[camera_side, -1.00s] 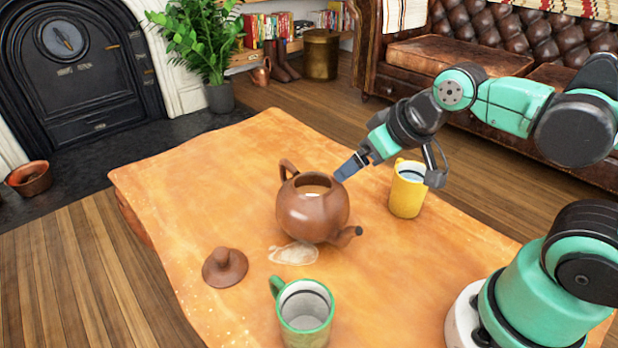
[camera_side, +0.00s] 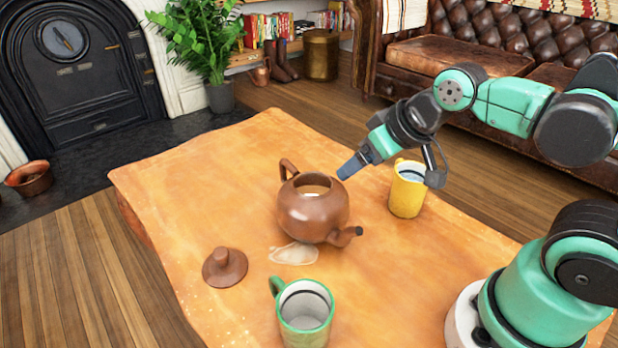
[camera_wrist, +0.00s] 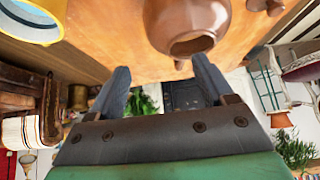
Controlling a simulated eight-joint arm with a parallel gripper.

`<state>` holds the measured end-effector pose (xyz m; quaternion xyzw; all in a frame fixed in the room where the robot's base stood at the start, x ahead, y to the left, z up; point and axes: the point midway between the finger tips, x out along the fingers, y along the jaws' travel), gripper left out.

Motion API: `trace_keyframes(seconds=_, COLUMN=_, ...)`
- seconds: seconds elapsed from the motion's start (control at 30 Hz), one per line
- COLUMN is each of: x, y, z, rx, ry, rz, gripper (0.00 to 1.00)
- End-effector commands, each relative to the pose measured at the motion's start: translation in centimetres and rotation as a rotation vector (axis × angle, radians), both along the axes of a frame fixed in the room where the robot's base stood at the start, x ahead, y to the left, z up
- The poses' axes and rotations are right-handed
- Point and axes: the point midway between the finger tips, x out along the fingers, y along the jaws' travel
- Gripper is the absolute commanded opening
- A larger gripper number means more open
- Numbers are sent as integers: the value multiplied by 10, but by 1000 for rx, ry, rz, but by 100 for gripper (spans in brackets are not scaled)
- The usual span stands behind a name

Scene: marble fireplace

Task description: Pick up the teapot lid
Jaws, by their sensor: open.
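The brown teapot lid (camera_side: 225,268) lies on the orange-covered table, knob up, in front and to the left of the teapot in the side view. The brown teapot (camera_side: 312,210) stands open on the table, and it also shows in the wrist view (camera_wrist: 187,22). My gripper (camera_side: 343,174) is beside the upper right of the teapot, apart from the lid. In the wrist view its two fingers (camera_wrist: 161,77) are spread with nothing between them.
A green mug (camera_side: 305,315) stands near the lid, at the front. A yellow mug (camera_side: 407,190) stands right of the teapot, close to my gripper. A pale spill (camera_side: 294,254) lies between lid and teapot. The table's left side (camera_side: 190,190) is clear.

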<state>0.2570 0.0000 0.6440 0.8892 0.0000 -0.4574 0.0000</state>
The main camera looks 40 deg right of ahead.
Motion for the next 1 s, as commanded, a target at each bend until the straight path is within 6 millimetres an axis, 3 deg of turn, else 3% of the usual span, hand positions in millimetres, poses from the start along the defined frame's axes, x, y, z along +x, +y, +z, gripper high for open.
trace_keyframes(seconds=0.23, x=19, y=20, z=10, rx=-11, ry=81, rz=86, gripper=74)
trace_keyframes(seconds=0.47, x=59, y=74, z=9, rx=-53, ry=262, rz=270, gripper=74)
trace_keyframes(seconds=0.6, x=80, y=113, z=-7, rx=-90, ry=373, rz=382, gripper=74)
trace_keyframes(seconds=0.8, x=94, y=168, z=-42, rx=-150, ry=512, rz=523, gripper=74)
trace_keyframes(seconds=1.0, x=94, y=196, z=-68, rx=-189, ry=588, rz=598, gripper=74)
